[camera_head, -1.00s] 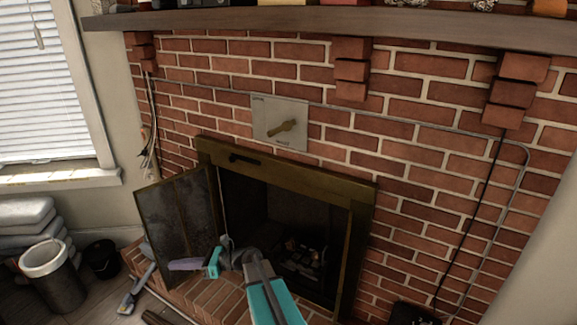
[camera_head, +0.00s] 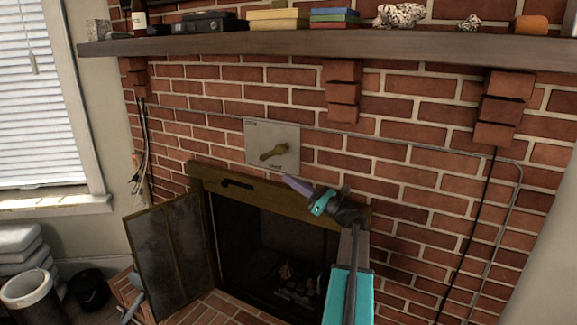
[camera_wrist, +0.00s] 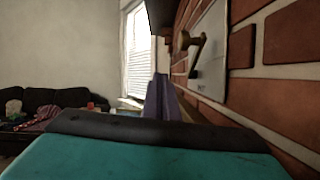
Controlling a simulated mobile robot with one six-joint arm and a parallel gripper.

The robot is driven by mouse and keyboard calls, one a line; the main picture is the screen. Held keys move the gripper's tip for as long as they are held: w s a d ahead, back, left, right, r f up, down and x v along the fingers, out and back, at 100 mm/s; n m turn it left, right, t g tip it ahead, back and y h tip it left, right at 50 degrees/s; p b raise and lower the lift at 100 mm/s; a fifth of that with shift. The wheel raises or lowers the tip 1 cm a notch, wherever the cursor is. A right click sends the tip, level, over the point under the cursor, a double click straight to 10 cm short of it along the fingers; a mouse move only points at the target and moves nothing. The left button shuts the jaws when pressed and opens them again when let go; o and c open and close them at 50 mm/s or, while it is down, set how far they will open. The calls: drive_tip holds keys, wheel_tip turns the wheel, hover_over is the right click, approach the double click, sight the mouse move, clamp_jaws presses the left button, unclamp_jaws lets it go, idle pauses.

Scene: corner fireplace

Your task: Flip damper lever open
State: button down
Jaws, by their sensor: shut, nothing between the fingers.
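The damper lever (camera_head: 275,152) is a brass-coloured handle on a pale square plate (camera_head: 287,134) fixed to the brick wall above the fireplace. My gripper (camera_head: 287,180) is shut and empty, just below the plate and pointing left. In the wrist view the lever (camera_wrist: 191,48) stands out from the plate (camera_wrist: 212,50) at upper right, apart from my purple fingers (camera_wrist: 162,100).
A wooden mantel (camera_head: 330,45) with boxes and other objects runs above the plate. Below is the fireplace's brass frame (camera_head: 262,190), with its glass door (camera_head: 172,250) swung open to the left. A conduit (camera_head: 400,143) and black cable run along the bricks at right.

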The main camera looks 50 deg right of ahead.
drive_tip(key=s+d+r+h, duration=0.1)
drive_tip(key=s+d, duration=0.3)
drive_tip(key=shift+s+d+m+h, duration=0.15)
drive_tip(key=shift+s+m+h, duration=0.15)
drive_tip(key=shift+s, duration=0.1)
drive_tip(key=shift+w+r, duration=0.15)
drive_tip(key=p+x, duration=0.2)
drive_tip(key=x, duration=0.7)
drive_tip(key=shift+w+r+t, duration=0.25)
drive_tip(key=shift+w+t, duration=0.05)
drive_tip(key=shift+w+r+p, duration=0.1)
drive_tip(key=shift+r+p, duration=0.1)
drive_tip(key=shift+p, duration=0.2)
